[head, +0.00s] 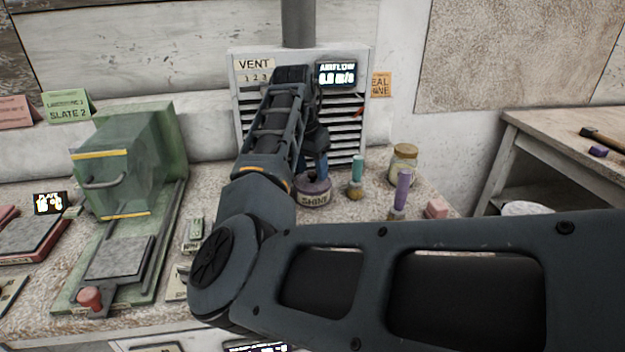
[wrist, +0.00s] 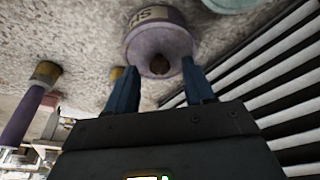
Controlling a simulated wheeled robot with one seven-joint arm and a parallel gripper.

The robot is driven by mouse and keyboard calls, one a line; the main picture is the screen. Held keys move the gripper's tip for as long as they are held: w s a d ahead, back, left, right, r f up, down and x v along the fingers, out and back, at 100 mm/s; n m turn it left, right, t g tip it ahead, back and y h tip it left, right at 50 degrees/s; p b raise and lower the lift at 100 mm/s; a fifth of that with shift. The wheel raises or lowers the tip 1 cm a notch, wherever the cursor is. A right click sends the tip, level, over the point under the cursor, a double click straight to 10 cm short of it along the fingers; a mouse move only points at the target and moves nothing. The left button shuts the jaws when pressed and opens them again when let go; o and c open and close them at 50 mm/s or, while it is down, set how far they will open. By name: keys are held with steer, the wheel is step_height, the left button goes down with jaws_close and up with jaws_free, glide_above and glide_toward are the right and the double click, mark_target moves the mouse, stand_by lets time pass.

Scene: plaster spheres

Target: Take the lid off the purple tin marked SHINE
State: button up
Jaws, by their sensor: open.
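The purple tin (head: 314,199) marked SHINE stands on the speckled bench in front of the vent, and shows near the top of the wrist view (wrist: 140,17). My gripper (wrist: 158,80) is open and empty. Its two blue fingers point at the lid, one on each side of the knob in the wrist view. I cannot tell whether they touch the lid. In the head view my gripper (head: 318,170) is just above the tin, and my arm partly hides it.
A teal-handled tool (head: 357,170), a purple-handled tool (head: 402,190) and a gold-lidded jar (head: 403,163) stand right of the tin. The slatted vent (head: 347,140) is close behind. A green press (head: 125,160) stands at the left.

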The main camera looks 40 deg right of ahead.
steer(key=shift+d+f, duration=0.1)
steer(key=shift+f, duration=0.45)
steer(key=shift+c, duration=0.5)
jaws_close()
